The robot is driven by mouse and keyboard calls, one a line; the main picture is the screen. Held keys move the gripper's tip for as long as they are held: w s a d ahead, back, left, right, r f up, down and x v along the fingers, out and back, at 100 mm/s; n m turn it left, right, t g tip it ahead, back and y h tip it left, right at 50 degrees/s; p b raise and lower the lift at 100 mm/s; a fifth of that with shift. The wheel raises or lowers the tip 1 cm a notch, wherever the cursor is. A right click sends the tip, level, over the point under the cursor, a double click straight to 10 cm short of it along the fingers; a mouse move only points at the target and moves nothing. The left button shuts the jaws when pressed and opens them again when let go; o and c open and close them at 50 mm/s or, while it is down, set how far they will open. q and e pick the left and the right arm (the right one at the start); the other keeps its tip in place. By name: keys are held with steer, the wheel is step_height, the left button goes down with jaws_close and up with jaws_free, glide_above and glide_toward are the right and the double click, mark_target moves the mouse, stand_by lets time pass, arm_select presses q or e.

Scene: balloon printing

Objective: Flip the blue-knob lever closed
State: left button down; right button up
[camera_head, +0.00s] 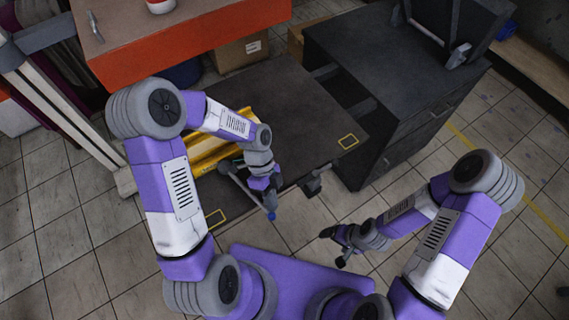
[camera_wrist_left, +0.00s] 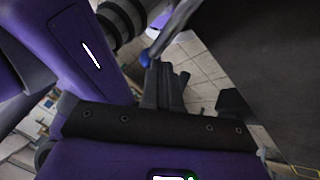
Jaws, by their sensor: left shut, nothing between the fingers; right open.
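The lever is a thin grey rod (camera_head: 248,194) at the front edge of the dark table, slanting down toward me, with its blue knob (camera_head: 271,215) at the lower end. The knob also shows in the left wrist view (camera_wrist_left: 145,58), close to the fingers. My left gripper (camera_head: 274,190) is shut and empty, just above and beside the knob end of the rod. Its dark fingers show in the left wrist view (camera_wrist_left: 165,82); I cannot tell whether they touch the lever. My right gripper (camera_head: 333,248) is open and empty, away from the table at the lower right.
The dark table (camera_head: 300,105) holds a yellow object (camera_head: 207,150), partly hidden by my left arm. A black part (camera_head: 312,186) hangs at its front edge. A dark cabinet (camera_head: 385,80) stands at the right; an orange bench (camera_head: 190,40) is behind. Tiled floor lies open in front.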

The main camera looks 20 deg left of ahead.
arm_select(q)
steer(key=shift+s+a+m+g+y+p, duration=0.15)
steer(key=shift+s+a+m+y, duration=0.2)
steer(key=shift+s, duration=0.2)
steer(key=shift+s+a+m+g+y+p, duration=0.1)
steer(key=shift+s+a+m, duration=0.2)
steer(key=shift+s+m, duration=0.2)
steer(key=shift+s+a+m+g+y+p, duration=0.15)
steer(key=shift+s+a+m+y, duration=0.15)
steer(key=shift+s, duration=0.25)
arm_select(e)
steer(key=shift+r, duration=0.4)
arm_select(q)
steer(key=shift+w+r, duration=0.1)
steer(key=shift+w, duration=0.15)
steer(key=p, duration=0.3)
glide_toward(262, 208)
steer(key=w+r, duration=0.1)
steer(key=r, duration=0.1)
steer(key=w+d+r, duration=0.1)
steer(key=shift+d+r, duration=0.15)
steer(key=shift+r, duration=0.2)
arm_select(e)
steer(key=r, duration=0.1)
steer(key=w+r, duration=0.1)
steer(key=r, duration=0.1)
steer(key=shift+d, duration=0.1)
arm_select(q)
steer(key=shift+w, duration=0.1)
